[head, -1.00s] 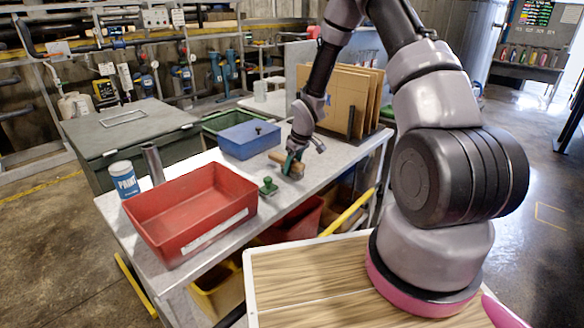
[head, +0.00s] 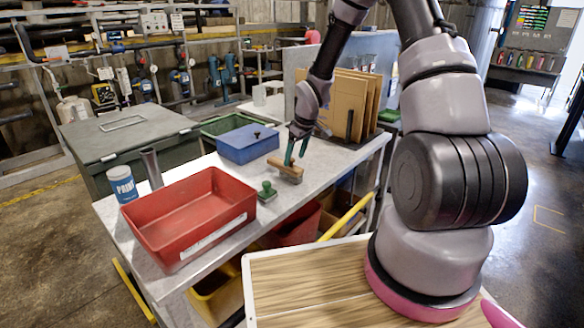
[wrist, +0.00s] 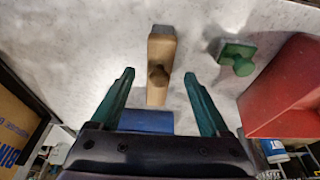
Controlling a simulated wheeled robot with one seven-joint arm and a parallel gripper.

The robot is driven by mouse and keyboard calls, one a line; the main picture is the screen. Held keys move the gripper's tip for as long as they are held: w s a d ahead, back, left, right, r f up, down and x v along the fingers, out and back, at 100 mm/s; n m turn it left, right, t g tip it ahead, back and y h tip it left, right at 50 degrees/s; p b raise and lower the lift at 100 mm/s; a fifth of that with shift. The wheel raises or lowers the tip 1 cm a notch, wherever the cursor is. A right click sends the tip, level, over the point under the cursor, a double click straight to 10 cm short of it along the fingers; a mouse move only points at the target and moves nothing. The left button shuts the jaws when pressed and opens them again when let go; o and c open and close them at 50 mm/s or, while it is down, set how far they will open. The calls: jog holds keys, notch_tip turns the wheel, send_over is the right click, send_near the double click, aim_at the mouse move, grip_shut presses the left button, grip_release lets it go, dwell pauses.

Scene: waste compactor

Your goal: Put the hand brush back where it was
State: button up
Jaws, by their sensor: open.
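My gripper (head: 294,159) is open, just above the brush, with a finger to each side in the wrist view (wrist: 158,73). Clear gaps separate the fingers from the brush in that view. Whether a finger touches it is hard to tell in the head view.
A green knobbed block (head: 267,192) sits close to the brush's left. A red tray (head: 190,215) stands at the left front and a blue box (head: 247,143) behind. Cardboard sheets (head: 352,104) stand at the back right. Table right of the brush is clear.

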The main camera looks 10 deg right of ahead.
jog(key=s+d+r+m+t+h, duration=0.1)
jog(key=s+d+r+m, duration=0.15)
jog(key=r, duration=0.55)
jog(key=s+d+r+m, duration=0.1)
jog(key=s+r, duration=0.3)
jog(key=r, duration=0.5)
jog(key=s+d+r+m+t+h, duration=0.15)
jog(key=s+r, duration=0.25)
jog(key=r, duration=0.4)
jog(key=s+r+m+t+y, duration=0.1)
jog(key=s+r+m, duration=0.2)
jog(key=s+r, duration=0.3)
jog(key=s+r+m+t+y, duration=0.1)
jog(key=s+r, duration=0.4)
jog(key=s, duration=0.7)
jog(key=shift+s+r+m+y, duration=0.15)
jog(key=shift+r+m+y, duration=0.3)
jog(key=shift+m, duration=0.75)
